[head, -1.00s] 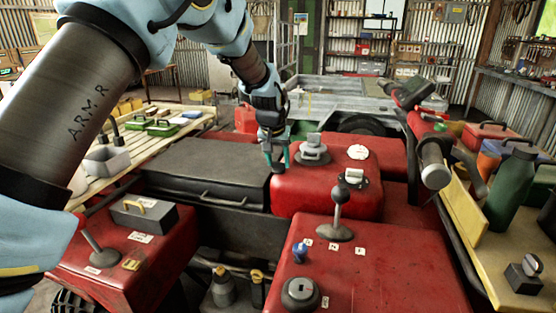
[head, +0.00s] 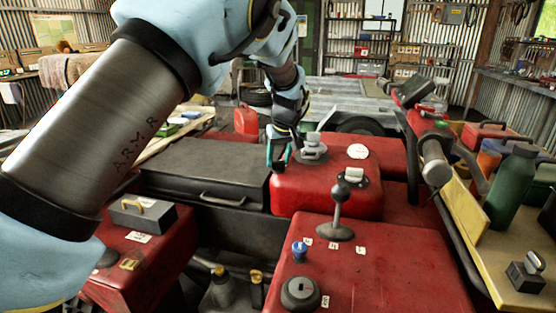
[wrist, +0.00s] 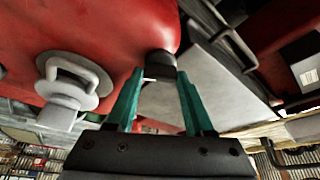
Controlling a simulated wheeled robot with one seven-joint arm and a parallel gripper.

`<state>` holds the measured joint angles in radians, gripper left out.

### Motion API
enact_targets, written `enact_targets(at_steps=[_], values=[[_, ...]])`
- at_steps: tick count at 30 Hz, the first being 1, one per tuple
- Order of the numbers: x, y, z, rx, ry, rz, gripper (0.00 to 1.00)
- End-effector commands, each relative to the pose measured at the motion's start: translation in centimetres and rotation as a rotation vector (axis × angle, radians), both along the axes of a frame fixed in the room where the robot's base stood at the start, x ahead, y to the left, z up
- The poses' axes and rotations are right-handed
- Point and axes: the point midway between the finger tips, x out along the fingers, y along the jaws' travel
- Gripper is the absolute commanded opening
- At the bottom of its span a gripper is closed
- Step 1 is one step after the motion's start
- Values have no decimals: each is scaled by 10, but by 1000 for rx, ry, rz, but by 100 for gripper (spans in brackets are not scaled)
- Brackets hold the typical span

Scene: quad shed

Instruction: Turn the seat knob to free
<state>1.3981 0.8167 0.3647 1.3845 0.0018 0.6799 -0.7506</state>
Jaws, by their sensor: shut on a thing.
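A small dark knob (wrist: 161,64) sticks out from the side of the red body (wrist: 110,30) in the wrist view. I take it to be the seat knob. My gripper (head: 278,158) is at the near left corner of the red box (head: 320,190), beside the black seat-like pad (head: 205,165). In the wrist view my gripper's teal fingers (wrist: 161,78) lie on either side of the knob, shut on it. In the head view the fingers mostly hide the knob, and its setting cannot be read.
A grey capped fitting (head: 313,148) stands on the red box just right of my gripper. A black-knobbed lever (head: 338,205) and a blue knob (head: 299,250) are on the nearer red panel. A handlebar (head: 433,160) is at the right.

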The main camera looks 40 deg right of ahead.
Motion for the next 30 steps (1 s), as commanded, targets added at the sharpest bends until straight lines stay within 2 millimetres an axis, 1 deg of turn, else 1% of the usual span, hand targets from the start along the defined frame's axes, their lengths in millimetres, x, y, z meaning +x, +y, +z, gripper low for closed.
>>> enact_targets(at_steps=[18,24,30], values=[[0,-5,1,-1,-3,584,0],[0,-5,2,-2,-2,754,0],[1,-6,1,-1,-1,887,0]])
